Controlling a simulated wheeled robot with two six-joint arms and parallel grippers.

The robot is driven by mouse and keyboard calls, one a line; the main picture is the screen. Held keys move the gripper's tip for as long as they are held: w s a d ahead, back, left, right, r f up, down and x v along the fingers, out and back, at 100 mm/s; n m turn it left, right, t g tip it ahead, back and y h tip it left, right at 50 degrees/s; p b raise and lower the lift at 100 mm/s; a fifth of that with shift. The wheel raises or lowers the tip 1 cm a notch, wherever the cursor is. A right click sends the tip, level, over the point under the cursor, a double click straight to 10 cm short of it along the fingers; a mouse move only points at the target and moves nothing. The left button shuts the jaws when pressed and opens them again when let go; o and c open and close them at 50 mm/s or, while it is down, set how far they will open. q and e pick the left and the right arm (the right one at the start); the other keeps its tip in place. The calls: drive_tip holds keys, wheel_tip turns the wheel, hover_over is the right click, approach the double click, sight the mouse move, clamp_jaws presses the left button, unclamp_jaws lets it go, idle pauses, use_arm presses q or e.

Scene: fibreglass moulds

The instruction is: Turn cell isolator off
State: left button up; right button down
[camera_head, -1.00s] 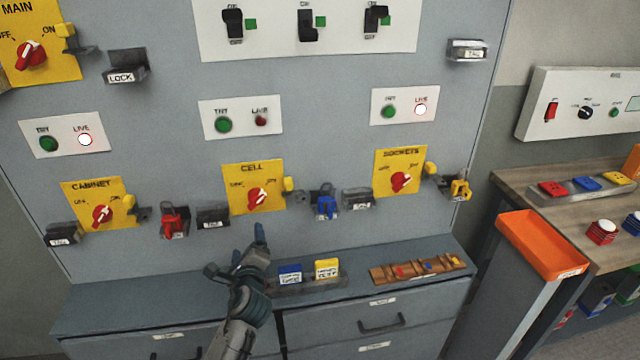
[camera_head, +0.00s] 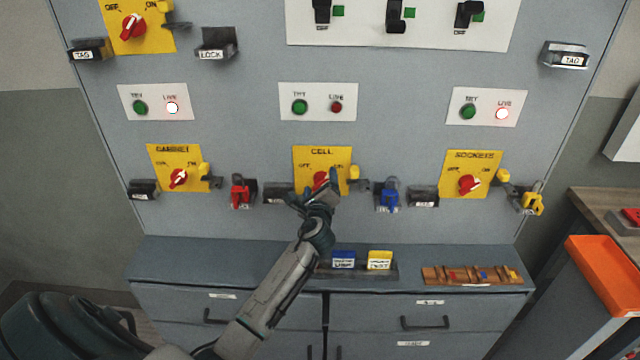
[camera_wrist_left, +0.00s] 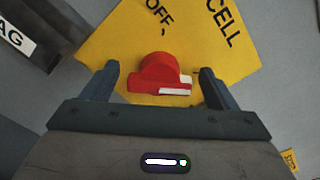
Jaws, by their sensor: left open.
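The cell isolator is a yellow plate (camera_head: 306,160) marked CELL with a red rotary knob (camera_head: 320,180), in the middle of the panel's lower row. My left gripper (camera_head: 318,190) is in front of the knob and hides part of it and of the plate. In the left wrist view the red knob (camera_wrist_left: 160,78) with its white mark lies between the two fingertips of my open left gripper (camera_wrist_left: 158,82). A gap shows on each side of the knob, so the fingers do not grip it. The OFF label shows beyond the knob. My right gripper is not in view.
The cabinet isolator (camera_head: 178,178) is to the left and the sockets isolator (camera_head: 468,184) to the right. A red padlock (camera_head: 241,192) and a blue padlock (camera_head: 388,196) hang on either side. A ledge with a wooden tray (camera_head: 470,276) lies below.

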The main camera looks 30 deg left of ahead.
use_arm(q)
drive_tip(key=shift+w, duration=0.1)
drive_tip(key=shift+c, duration=0.4)
drive_tip(key=c, duration=0.9)
